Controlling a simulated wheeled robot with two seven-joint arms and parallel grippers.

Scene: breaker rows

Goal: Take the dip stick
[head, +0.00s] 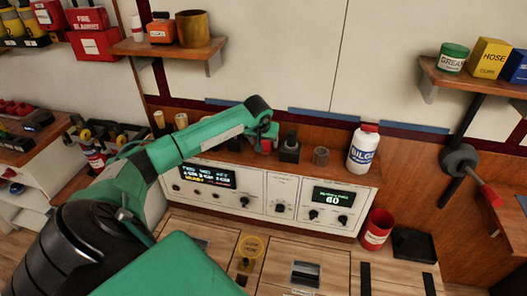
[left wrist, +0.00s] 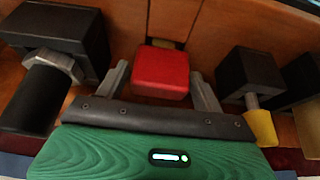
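No label in view names a dip stick, so I cannot tell for certain which thing it is. My left gripper (head: 268,136) is over the shelf above the control panel. In the left wrist view, a red block-shaped top (left wrist: 162,72) sits between the two fingers of the left gripper (left wrist: 160,80). The fingers stand apart on either side of it, with a small gap at the left. A red part (head: 266,146) shows under the gripper in the head view. What lies below the red top is hidden. My right gripper is not in view.
A black holder (head: 289,150), a short brown cylinder (head: 321,156) and a white bilge bottle (head: 363,150) stand to the right on the shelf. In the wrist view, black blocks carry a black handle (left wrist: 32,97) and a yellow one (left wrist: 263,127). A red cup (head: 376,230) stands lower right.

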